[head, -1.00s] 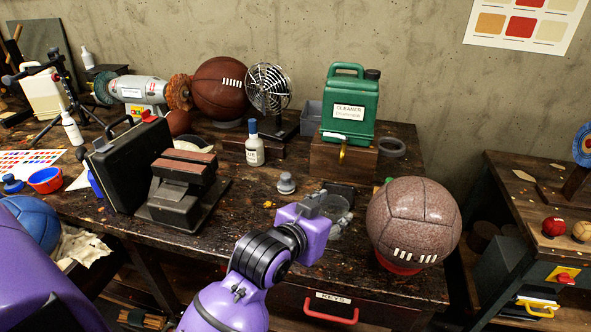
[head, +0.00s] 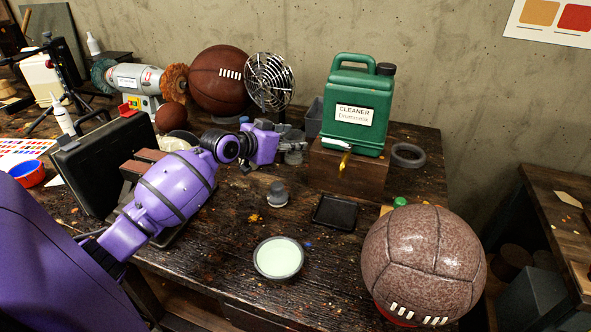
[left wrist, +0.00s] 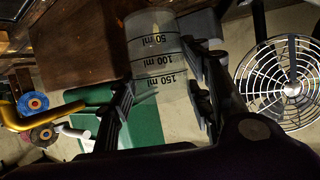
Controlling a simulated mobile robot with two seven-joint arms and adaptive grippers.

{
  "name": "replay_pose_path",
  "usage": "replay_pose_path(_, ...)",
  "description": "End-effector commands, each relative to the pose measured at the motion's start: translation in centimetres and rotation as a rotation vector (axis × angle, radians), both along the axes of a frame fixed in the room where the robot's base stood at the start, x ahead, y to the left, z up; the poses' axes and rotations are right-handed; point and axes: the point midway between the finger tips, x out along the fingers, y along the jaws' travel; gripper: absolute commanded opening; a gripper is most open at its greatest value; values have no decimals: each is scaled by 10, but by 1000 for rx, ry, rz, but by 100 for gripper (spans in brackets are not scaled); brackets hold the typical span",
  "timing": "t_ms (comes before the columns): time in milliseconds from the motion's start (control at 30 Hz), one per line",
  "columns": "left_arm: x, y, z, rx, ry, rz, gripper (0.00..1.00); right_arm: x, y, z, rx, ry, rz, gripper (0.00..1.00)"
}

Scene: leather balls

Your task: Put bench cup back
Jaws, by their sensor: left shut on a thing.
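The bench cup (left wrist: 155,50) is a translucent grey measuring cup with 50, 100 and 150 ml marks in the left wrist view. My left gripper (left wrist: 163,85) is shut on it, with one finger on each side. In the head view the left gripper (head: 283,139) holds the cup (head: 294,152) just left of the wooden block under the green cleaner can, in front of the fan. The cup looks upright. Whether its base touches the bench I cannot tell. My right gripper is out of view.
The wire fan (head: 269,82) is behind the gripper. A dish of pale liquid (head: 278,259), a black tray (head: 335,211), a grey weight (head: 278,195) and a speckled ball (head: 424,262) are nearer the front.

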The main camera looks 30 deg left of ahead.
Motion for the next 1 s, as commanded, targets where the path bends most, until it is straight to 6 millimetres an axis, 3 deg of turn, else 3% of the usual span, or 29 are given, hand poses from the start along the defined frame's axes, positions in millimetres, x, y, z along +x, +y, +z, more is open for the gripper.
replay_pose_path(100, 0, -1, -24, -3, 2, 0, 17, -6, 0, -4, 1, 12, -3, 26)
replay_pose_path(367, -1, -1, -46, -2, 1, 0, 17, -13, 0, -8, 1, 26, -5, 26)
replay_pose_path(533, -1, -1, -71, -1, 2, -1, 17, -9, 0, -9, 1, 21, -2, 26)
replay_pose_path(900, -1, -1, -77, 2, 2, -2, 17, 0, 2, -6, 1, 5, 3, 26)
replay_pose_path(933, -1, -1, -77, 1, 1, -1, 48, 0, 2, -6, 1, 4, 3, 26)
replay_pose_path(1000, -1, -1, -76, 1, 1, -1, 54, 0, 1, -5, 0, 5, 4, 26)
